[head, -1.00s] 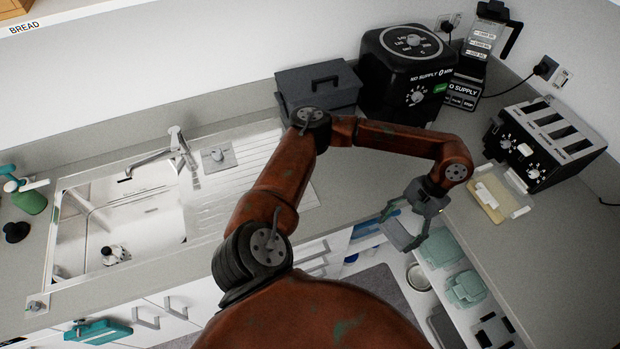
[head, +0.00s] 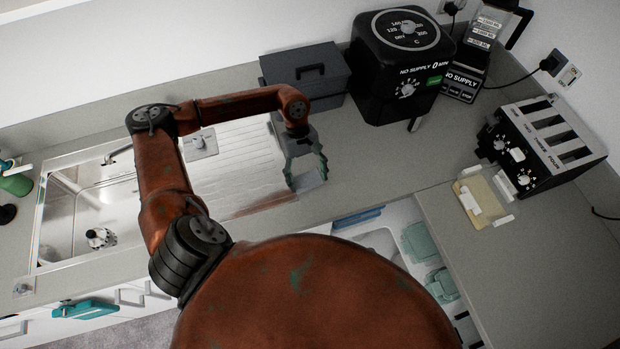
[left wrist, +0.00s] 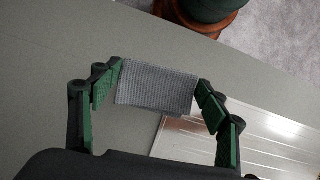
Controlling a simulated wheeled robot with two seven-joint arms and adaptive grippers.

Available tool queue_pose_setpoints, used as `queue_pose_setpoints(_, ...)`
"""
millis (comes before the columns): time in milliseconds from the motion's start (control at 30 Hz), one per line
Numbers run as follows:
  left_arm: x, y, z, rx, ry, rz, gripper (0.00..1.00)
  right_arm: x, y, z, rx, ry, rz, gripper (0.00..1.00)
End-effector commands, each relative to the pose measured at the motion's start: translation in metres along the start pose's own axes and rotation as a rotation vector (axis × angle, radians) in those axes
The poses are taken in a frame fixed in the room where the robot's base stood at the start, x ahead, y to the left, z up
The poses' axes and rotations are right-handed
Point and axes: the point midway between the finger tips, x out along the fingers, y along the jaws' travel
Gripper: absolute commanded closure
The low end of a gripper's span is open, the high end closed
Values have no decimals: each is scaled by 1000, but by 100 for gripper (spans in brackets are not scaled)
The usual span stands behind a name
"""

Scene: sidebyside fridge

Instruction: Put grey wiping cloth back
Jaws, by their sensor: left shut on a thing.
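My left gripper (head: 306,172) is over the counter beside the right end of the sink's ribbed drainer (head: 240,160). It is shut on the grey wiping cloth (head: 311,182), a small flat grey piece at its fingertips. In the left wrist view the cloth (left wrist: 156,90) is a ribbed grey rectangle spanning the space between the two green-padded fingers. The counter lies behind it there, with the metal drainer (left wrist: 280,135) to the lower right. How high the cloth is above the counter I cannot tell. My right gripper is not in view.
A dark grey box (head: 302,78), a black air fryer (head: 400,65) and a blender (head: 480,45) stand along the wall. A black toaster (head: 540,145) is at the right, with a board (head: 485,197) before it. A teal cloth (head: 85,310) hangs at the cabinet front. The middle counter is clear.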

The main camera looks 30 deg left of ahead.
Motion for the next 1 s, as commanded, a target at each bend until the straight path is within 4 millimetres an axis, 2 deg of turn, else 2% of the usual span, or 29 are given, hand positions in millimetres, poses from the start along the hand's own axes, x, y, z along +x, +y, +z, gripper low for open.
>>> queue_pose_setpoints(33,-6,-17,-3,-141,1,50,54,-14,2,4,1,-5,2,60)
queue_pose_setpoints(167,-14,-42,-8,-493,5,196,54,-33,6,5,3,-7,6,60)
queue_pose_setpoints(300,-24,-64,-3,-804,5,328,54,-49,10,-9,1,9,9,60)
queue_pose_setpoints(400,-32,-76,5,-975,3,402,54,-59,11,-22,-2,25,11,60)
queue_pose_setpoints(533,-40,-86,16,-1132,2,471,54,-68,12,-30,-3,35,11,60)
queue_pose_setpoints(700,-45,-95,29,-1258,-1,523,54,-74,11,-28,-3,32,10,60)
queue_pose_setpoints(1000,-47,-99,34,-1320,-1,548,54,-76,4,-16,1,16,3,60)
